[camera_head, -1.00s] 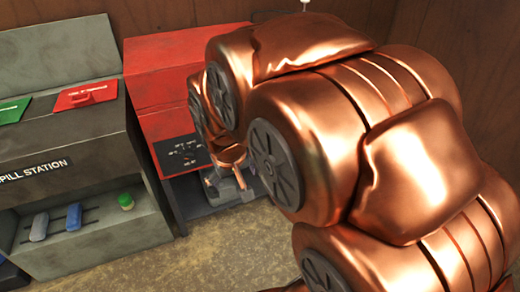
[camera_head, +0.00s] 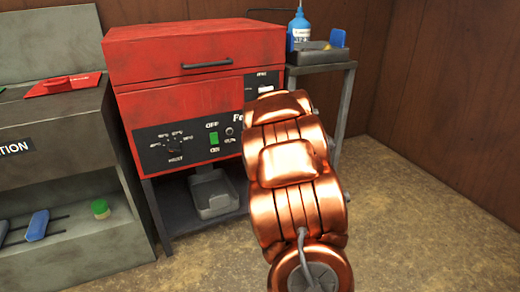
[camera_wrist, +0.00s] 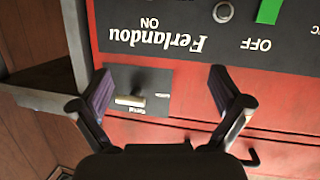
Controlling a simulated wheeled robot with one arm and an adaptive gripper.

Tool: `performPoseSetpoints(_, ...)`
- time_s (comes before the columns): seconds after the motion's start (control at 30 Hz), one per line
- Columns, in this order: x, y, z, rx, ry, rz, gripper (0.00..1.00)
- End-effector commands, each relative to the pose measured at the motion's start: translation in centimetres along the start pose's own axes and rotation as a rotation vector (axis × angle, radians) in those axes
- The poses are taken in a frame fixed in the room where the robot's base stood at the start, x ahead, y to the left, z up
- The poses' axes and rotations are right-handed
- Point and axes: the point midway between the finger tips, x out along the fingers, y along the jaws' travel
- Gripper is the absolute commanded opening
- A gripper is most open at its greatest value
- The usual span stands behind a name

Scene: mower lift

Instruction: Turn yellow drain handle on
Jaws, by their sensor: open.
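The drain handle (camera_wrist: 130,100) is a short, pale cream-yellow bar on a dark plate (camera_wrist: 155,82) on the red machine's front. It lies crosswise in the wrist view, where the lettering appears upside down. A small pale piece on the upper right panel (camera_head: 262,84) in the head view appears to be the same handle. My gripper (camera_wrist: 160,92) is open and empty, its dark fingers on either side of the handle in the picture, with the handle closer to the left finger. I cannot tell the gap in depth. In the head view my arm hides the gripper.
The red machine (camera_head: 190,60) has a black control panel with a green switch (camera_head: 213,139) and a knob. A grey tray (camera_head: 214,195) sits below it. A side table (camera_head: 345,75) holding a blue bottle (camera_head: 299,28) stands right. A grey spill station (camera_head: 60,150) stands left.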

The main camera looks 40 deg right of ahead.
Motion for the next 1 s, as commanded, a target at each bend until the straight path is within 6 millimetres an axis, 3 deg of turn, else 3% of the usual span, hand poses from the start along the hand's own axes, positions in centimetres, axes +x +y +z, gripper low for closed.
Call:
performPoseSetpoints(0.03, 1.5, 0.8, 2.9, 0.01, 0.032, -0.012, 1.0)
performPoseSetpoints(0.1, 2.9, 1.5, 4.4, 0.021, 0.087, -0.043, 1.0)
performPoseSetpoints(0.4, 5.3, 3.1, 8.2, 0.069, 0.251, -0.148, 1.0)
performPoseSetpoints(0.67, 6.1, 3.1, 8.4, 0.079, 0.28, -0.172, 1.0)
performPoseSetpoints(1.0, 9.3, 2.5, 7.4, 0.075, 0.282, -0.172, 1.0)
